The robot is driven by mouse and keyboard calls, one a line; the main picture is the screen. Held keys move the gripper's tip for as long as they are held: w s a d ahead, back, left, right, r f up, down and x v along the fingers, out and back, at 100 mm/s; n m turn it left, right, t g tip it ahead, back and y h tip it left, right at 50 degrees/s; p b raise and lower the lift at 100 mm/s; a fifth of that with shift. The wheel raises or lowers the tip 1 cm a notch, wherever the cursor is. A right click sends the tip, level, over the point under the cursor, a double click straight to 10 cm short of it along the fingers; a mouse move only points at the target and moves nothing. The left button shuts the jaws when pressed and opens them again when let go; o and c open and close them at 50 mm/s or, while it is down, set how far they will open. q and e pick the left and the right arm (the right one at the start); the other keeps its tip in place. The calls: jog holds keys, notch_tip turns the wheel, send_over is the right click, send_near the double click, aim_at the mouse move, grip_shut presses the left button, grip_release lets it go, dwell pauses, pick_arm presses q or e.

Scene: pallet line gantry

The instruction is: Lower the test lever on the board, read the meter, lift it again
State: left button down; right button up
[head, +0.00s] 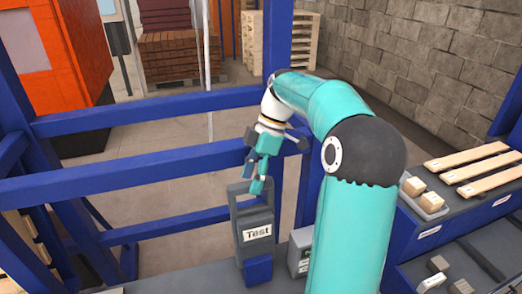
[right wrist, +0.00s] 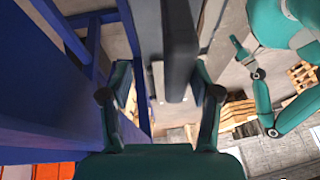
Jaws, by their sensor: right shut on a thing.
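The test board (head: 256,252) is a narrow dark grey panel with a white "Test" label, in the lower middle of the head view. The grey lever (head: 238,188) stands up at its top, so it looks raised. My right gripper (head: 258,185) reaches down to it from above. In the right wrist view a dark grey bar, seemingly the lever (right wrist: 178,45), lies between the two fingers of my right gripper (right wrist: 162,92), which is shut on it. A small grey box (head: 299,262), possibly the meter, stands right of the board, partly behind my arm; no reading is legible. My left gripper is not seen.
Blue gantry beams (head: 160,108) run behind and left of the board. A dark bench (head: 435,230) at right carries wooden slats (head: 468,160) and blocks. An orange machine (head: 65,50) and pallets (head: 178,50) stand farther back.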

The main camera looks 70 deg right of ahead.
jog(key=v, duration=1)
jog(key=shift+r, duration=0.35)
